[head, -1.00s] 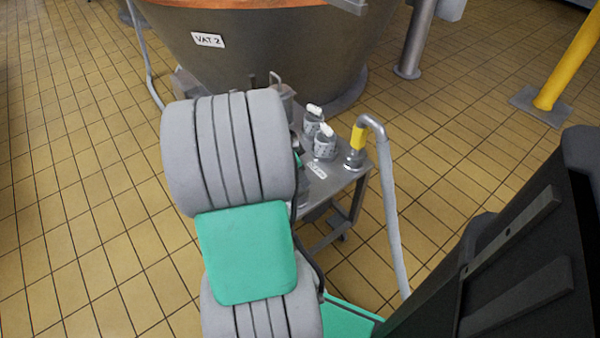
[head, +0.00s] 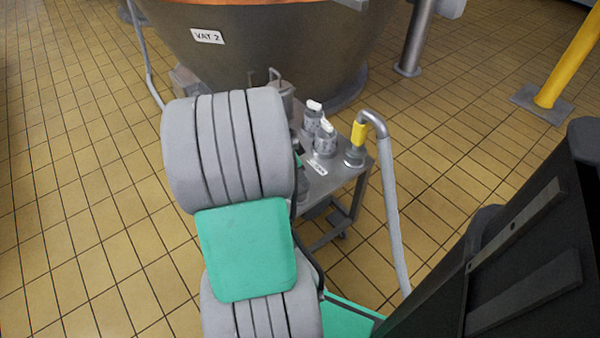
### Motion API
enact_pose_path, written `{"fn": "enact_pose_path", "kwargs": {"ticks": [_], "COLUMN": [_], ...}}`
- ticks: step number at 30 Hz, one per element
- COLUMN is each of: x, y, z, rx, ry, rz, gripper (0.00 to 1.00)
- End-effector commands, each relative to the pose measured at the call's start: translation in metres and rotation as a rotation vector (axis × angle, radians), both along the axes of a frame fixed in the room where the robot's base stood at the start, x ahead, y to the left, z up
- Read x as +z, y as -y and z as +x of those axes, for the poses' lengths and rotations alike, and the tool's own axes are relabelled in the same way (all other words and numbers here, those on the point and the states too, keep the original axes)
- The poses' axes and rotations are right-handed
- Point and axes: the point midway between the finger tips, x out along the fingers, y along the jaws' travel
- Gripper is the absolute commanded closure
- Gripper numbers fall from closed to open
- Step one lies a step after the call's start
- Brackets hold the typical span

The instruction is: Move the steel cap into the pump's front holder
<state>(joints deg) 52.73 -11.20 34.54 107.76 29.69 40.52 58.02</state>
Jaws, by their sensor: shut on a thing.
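My arm covers the left part of a grey metal cart (head: 345,176) in the head view. My gripper is hidden behind the arm, so its jaws and anything in them do not show. I cannot make out the steel cap. The pump and its front holder cannot be picked out either; the near left part of the cart top is covered. A grey hose (head: 391,205) with a yellow grip (head: 359,133) rises from the cart's right corner and bends down to the floor.
Two grey bottles with white tops, one farther back (head: 313,116) and one nearer (head: 325,140), stand on the cart beside a small white label (head: 317,166). A large vat (head: 270,50) labelled VAT 2 stands behind. A yellow post (head: 570,60) is at the right. Tiled floor is clear at left.

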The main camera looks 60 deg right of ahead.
Motion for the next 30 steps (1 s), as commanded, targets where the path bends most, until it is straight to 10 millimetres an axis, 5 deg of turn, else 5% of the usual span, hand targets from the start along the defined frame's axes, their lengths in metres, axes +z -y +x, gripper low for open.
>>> {"fn": "enact_pose_path", "kwargs": {"ticks": [11,12,21,30], "x": [-0.0023,-0.0023,-0.0027,0.0027], "y": [0.0004,0.0004,0.0002,-0.0012], "z": [0.0002,0.0002,0.0001,0.0015], "rx": [-0.001,-0.001,0.000,0.001], "ry": [0.000,0.000,0.001,0.000], "rz": [-0.002,-0.002,-0.001,0.000], "gripper": [1.00,0.66,0.42,0.42]}}
